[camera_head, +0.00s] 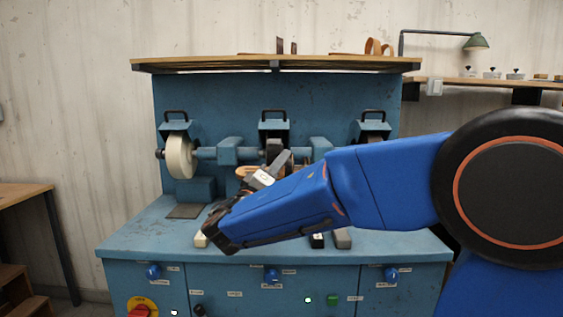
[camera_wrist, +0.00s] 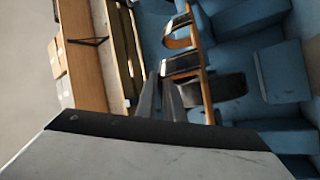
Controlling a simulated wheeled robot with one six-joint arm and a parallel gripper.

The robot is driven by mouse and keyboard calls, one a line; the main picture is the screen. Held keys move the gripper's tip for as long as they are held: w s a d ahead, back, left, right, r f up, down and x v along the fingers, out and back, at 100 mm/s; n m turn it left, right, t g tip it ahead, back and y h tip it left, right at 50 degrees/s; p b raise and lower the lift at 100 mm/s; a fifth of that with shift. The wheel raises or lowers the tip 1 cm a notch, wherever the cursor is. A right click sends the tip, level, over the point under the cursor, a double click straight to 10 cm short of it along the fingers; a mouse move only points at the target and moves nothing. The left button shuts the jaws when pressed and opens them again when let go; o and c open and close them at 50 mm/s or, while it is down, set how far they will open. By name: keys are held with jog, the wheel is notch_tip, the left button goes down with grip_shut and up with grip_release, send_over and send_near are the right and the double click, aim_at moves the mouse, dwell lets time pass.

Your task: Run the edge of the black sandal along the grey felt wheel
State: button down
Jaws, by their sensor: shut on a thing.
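The sandal (camera_wrist: 204,82) shows in the wrist view as a tan sole seen edge-on with dark straps looping off it. My gripper (camera_wrist: 163,78) is shut on it, its two dark fingers meeting at the strap side. In the head view the gripper is mostly hidden behind my blue arm, and only a bit of the tan sandal (camera_head: 243,171) shows near the middle wheel. A dark grey wheel (camera_head: 273,147) sits under the middle hood, partly covered. I cannot tell whether the sandal touches it.
A cream wheel (camera_head: 180,157) stands on the left of the blue machine (camera_head: 225,110). A third hooded station (camera_head: 372,128) is on the right. A wooden shelf (camera_head: 200,63) runs above. Small blocks (camera_head: 341,238) lie on the bench front. The bench's left front is clear.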

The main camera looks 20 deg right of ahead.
jog(key=shift+s+d, duration=0.15)
jog(key=shift+d, duration=0.75)
jog(key=shift+s+d, duration=0.1)
jog(key=shift+d, duration=0.75)
dwell(0.8)
jog(key=s+d, duration=0.2)
jog(key=d, duration=0.4)
jog(key=shift+d, duration=0.3)
dwell(4.6)
